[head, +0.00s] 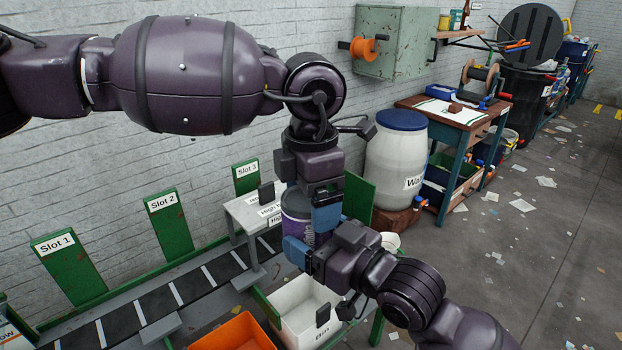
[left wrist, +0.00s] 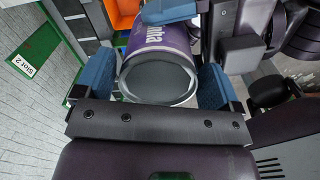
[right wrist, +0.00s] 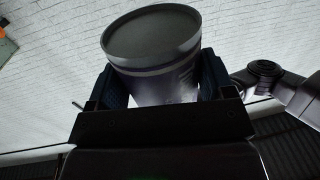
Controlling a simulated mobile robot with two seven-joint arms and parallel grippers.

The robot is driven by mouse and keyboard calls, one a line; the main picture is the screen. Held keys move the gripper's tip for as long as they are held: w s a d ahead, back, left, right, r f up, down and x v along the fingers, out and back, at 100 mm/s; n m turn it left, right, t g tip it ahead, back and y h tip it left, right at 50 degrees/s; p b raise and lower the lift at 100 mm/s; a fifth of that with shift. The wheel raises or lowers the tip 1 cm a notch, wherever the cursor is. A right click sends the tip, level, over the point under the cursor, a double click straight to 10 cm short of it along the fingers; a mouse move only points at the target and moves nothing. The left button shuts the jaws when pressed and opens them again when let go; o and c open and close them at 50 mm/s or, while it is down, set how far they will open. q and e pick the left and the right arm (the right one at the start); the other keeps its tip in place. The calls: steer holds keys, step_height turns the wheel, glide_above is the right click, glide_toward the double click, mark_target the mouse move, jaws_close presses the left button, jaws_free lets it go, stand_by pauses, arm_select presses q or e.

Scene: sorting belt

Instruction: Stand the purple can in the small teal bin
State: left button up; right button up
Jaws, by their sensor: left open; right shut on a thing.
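The purple can (head: 296,204) is held in the air above the white bin area in the head view. My right gripper (head: 308,248) is shut on it from below right; the right wrist view shows the can (right wrist: 152,45) between its fingers. My left gripper (head: 308,212) is open, coming down from above, with its fingers on either side of the can's end. The left wrist view shows the can's grey end (left wrist: 160,78) between the blue fingers, with lettering on its side. Whether the left fingers touch it, I cannot tell. I cannot make out a small teal bin.
A white bin (head: 292,319) and an orange bin (head: 232,334) stand below the grippers. The dark belt (head: 140,310) runs along the wall past green slot plates. A small white table (head: 243,212) with labels and a white barrel (head: 396,160) stand close behind.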

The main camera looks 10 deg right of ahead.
arm_select(q)
steer(key=shift+f, duration=0.2)
steer(key=c, duration=0.7)
steer(key=shift+c, duration=0.3)
arm_select(e)
steer(key=o, duration=0.9)
steer(key=shift+s, duration=0.1)
